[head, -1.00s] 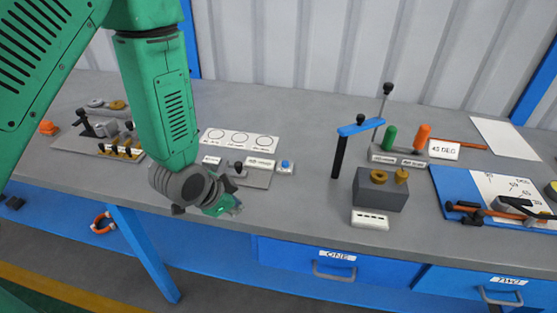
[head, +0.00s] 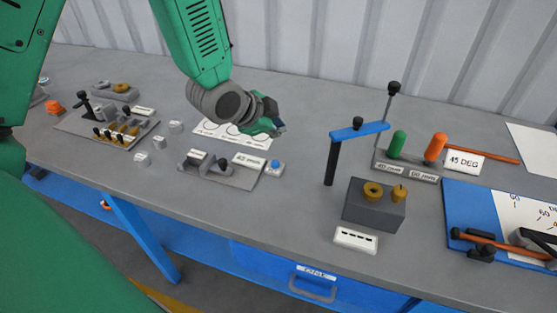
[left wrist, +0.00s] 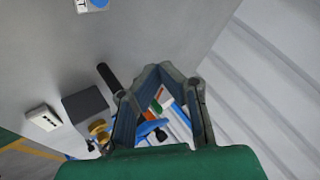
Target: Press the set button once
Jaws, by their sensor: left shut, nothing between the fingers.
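A small blue button (head: 275,164) sits on a pale base at the right end of the grey panel (head: 240,181) on the bench. In the left wrist view the blue button (left wrist: 99,3) is cut by the top edge, beside a white label of which a "T" shows. My left gripper (head: 281,127) is behind and above the button in the head view, over the white sheet with circles, apart from the button. In the left wrist view my left gripper (left wrist: 152,70) has its fingertips together with nothing between them. My right gripper is not in view.
A dark grey block (head: 374,206) with brass knobs and a blue-armed post (head: 333,160) stand right of the button. Green (head: 398,144) and orange (head: 435,147) handles stand farther right. Small white cylinders (head: 142,159) lie left of the panel. Bench in front of the button is clear.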

